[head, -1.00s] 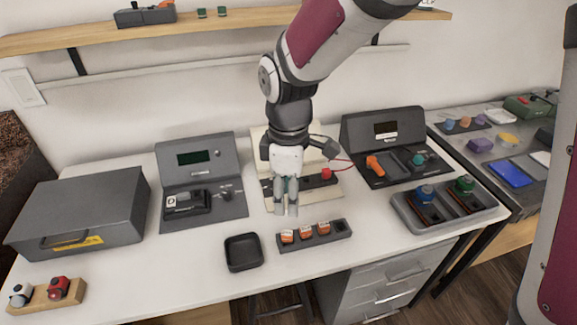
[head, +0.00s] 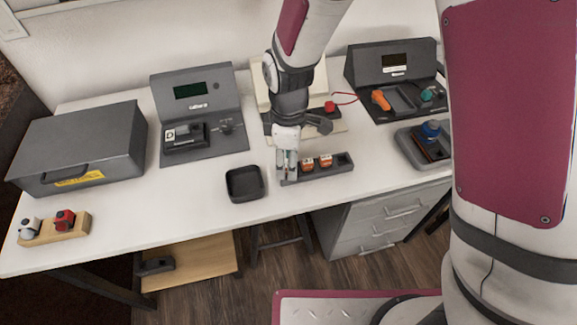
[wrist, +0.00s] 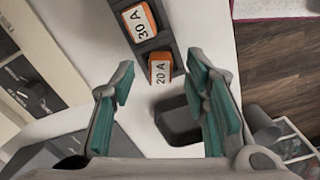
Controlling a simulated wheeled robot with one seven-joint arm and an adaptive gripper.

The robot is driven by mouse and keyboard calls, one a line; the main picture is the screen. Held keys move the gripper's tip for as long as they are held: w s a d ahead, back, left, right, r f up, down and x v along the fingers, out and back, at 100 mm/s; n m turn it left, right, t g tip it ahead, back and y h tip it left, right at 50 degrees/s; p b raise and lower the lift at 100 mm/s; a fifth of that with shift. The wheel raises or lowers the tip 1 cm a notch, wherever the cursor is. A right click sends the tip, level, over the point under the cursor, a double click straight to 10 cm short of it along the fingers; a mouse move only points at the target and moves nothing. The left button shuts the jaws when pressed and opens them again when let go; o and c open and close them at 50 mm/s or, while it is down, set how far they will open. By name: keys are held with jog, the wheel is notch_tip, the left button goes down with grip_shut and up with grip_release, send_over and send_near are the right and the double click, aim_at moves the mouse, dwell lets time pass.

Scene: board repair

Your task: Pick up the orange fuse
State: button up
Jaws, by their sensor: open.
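A dark grey rack (head: 322,176) on the white table holds orange fuses with white labels. Two fuses, (head: 308,164) and (head: 325,161), show in the head view; the rack's left end is covered by my gripper (head: 287,171). In the wrist view, a fuse marked 20 A (wrist: 160,69) sits at the near end of the rack, and one marked 30 A (wrist: 139,22) sits beyond it. My gripper (wrist: 161,78) is open and empty, its teal-padded fingers on either side of the 20 A fuse's line. Contact cannot be told.
An empty black tray (head: 244,184) stands just left of the rack and shows beneath my fingers in the wrist view (wrist: 178,124). A grey tester (head: 198,120) stands behind left, a grey box (head: 80,150) farther left.

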jog(key=shift+f, duration=0.7)
grip_shut()
jog(key=shift+r, duration=0.8)
notch_tip(320, 180, up, 2)
jog(key=shift+r, duration=0.2)
jog(key=s+d+p, duration=0.2)
jog(key=s+p, duration=0.2)
jog(key=s, duration=0.3)
jog(key=s+d+r+p, duration=0.1)
jog(key=s+d+p, duration=0.1)
jog(key=s, duration=0.6)
jog(key=shift+s+d+p, duration=0.15)
jog(key=shift+d+p, duration=0.25)
jog(key=shift+p, duration=0.45)
